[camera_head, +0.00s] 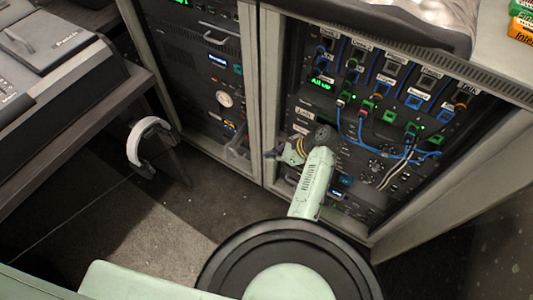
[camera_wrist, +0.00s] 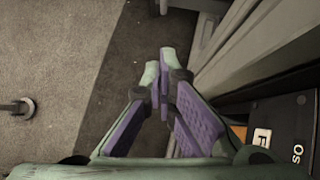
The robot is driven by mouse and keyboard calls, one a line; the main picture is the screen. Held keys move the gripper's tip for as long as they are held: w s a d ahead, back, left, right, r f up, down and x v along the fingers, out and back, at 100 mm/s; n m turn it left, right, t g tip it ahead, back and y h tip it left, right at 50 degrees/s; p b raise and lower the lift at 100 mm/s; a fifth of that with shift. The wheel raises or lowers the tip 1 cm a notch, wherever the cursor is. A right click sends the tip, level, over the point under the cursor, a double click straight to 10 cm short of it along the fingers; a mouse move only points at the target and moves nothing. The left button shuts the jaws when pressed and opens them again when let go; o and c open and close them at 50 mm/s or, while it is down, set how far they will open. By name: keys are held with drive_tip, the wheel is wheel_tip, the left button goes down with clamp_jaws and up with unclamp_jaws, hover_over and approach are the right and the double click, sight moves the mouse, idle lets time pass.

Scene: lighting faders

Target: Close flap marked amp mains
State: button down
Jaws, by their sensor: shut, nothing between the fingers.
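My gripper (camera_head: 277,153) is in front of the lower left part of the right-hand rack (camera_head: 330,165), pointing left toward the post between the two racks. In the wrist view my gripper (camera_wrist: 163,82) shows its purple-padded fingers with the tips together and nothing held. A dark panel (camera_wrist: 292,118) with a partly cut-off white label and an orange patch lies close to the right of the fingers in that view. I cannot read "amp mains" on any label, so I cannot tell which part is the flap or how far it stands open. My arm hides some of the rack front.
Blue and pale cables (camera_head: 385,143) hang across the right rack. The left rack (camera_head: 208,75) stands beyond a pale post (camera_head: 255,95). A desk with a console (camera_head: 45,60) is at left, with white headphones (camera_head: 148,142) at its side. The carpet (camera_head: 130,235) between is clear.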

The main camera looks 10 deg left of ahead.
drive_tip(key=a+f+p, duration=0.1)
drive_tip(key=a+f, duration=0.5)
drive_tip(key=a, duration=0.3)
drive_tip(key=shift+w+a, duration=0.35)
drive_tip(key=shift+w, duration=0.05)
